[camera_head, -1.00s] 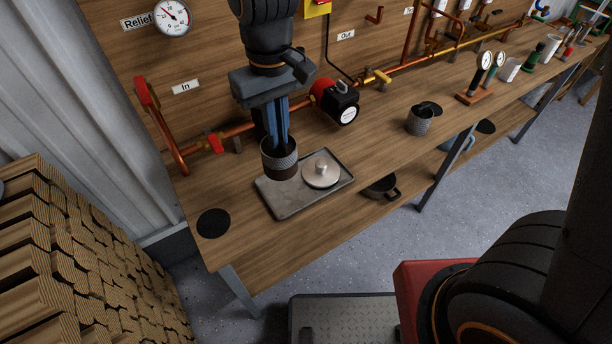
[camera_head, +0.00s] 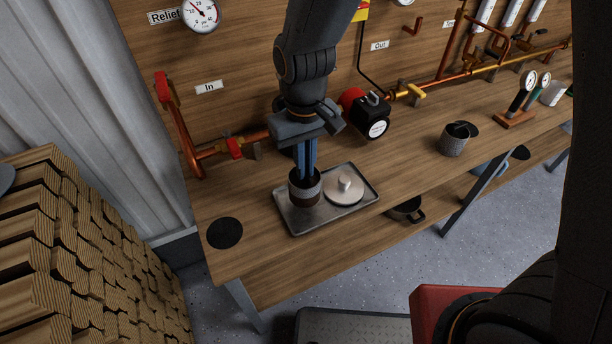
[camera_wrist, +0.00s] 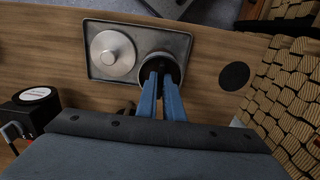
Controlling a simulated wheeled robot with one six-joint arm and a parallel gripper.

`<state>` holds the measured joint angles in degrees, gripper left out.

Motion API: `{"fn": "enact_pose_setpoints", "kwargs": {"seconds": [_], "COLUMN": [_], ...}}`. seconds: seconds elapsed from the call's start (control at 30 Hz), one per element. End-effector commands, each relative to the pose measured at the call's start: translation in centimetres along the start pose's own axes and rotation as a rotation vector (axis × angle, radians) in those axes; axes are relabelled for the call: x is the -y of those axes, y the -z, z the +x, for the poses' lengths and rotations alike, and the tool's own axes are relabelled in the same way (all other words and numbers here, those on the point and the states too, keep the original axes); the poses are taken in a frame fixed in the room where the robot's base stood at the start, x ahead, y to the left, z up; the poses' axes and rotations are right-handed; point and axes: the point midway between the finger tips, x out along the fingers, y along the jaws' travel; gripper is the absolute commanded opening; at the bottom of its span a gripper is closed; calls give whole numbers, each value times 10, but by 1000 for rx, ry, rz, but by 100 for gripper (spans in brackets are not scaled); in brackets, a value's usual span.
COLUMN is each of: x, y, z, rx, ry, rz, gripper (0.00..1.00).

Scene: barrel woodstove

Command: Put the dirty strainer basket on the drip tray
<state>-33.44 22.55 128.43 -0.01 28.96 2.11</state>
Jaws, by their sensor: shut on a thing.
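The dirty strainer basket (camera_head: 307,196) is a small grey cup with a dark brown band, upright, at the left part of the drip tray. My gripper (camera_head: 305,172) points down and is shut on its wall; the blue fingers reach into its dark opening. The drip tray (camera_head: 299,223) is a shallow grey metal pan on the bench. In the wrist view, the basket (camera_wrist: 160,55) sits over one end of the tray (camera_wrist: 143,34), between my fingertips (camera_wrist: 161,72). Its underside is hidden, so I cannot tell whether it touches the tray.
A round metal lid with a knob (camera_head: 344,188) lies on the tray, beside the basket. A mesh cup with a black piece on top (camera_head: 452,144) stands to the right. A red pump (camera_head: 365,112) and copper pipes run behind. A black disc (camera_head: 225,233) lies at front left.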

Motion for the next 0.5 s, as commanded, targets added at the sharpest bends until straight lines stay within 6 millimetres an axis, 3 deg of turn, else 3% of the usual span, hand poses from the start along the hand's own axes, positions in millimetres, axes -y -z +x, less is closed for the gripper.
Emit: {"fn": "enact_pose_setpoints", "kwargs": {"seconds": [0.23, 0.5], "x": [1, 1], "y": [-1, 0], "z": [31, 39], "rx": [4, 0], "ry": [0, 0], "rz": [-2, -3], "gripper": [0, 0]}}
